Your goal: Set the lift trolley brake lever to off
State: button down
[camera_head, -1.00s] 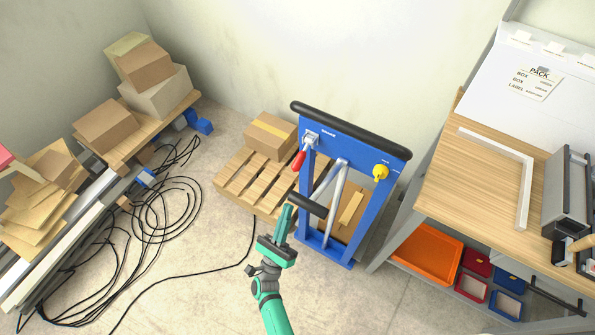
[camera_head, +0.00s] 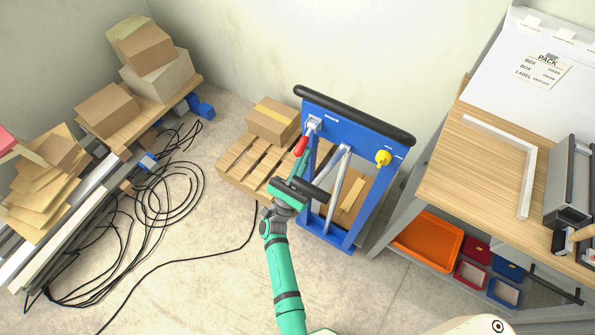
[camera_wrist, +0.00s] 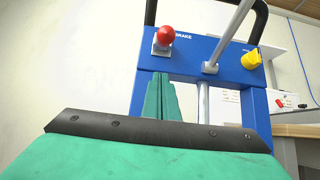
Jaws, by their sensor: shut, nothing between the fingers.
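The blue lift trolley (camera_head: 345,121) stands against the back wall with a black push bar on top. Its brake lever has a red grip (camera_head: 300,146) on a pale bracket at the upper left of the blue panel. In the wrist view the red knob (camera_wrist: 166,35) sits beside the word BRAKE, and its end points toward the camera. My gripper (camera_head: 303,163) is shut and empty, its green fingers upright just below the red grip. In the wrist view the fingertips (camera_wrist: 161,78) are below the knob with a gap in the picture; I cannot tell the depth between them.
A yellow knob (camera_head: 383,158) is on the panel's right, and a grey rod (camera_head: 337,185) slants down the trolley's middle. A wooden pallet (camera_head: 243,165) with a carton is behind left. The workbench (camera_head: 470,175) stands right. Black cables (camera_head: 165,205) lie on the floor left.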

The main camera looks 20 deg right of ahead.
aim_at(304, 141)
jog(key=shift+s+a+r, duration=0.35)
jog(key=shift+a+r, duration=0.1)
jog(key=shift+r, duration=0.3)
jog(key=shift+s+a+r, duration=0.3)
jog(key=shift+a+r, duration=0.1)
jog(key=shift+r, duration=0.35)
jog(key=shift+a, duration=0.1)
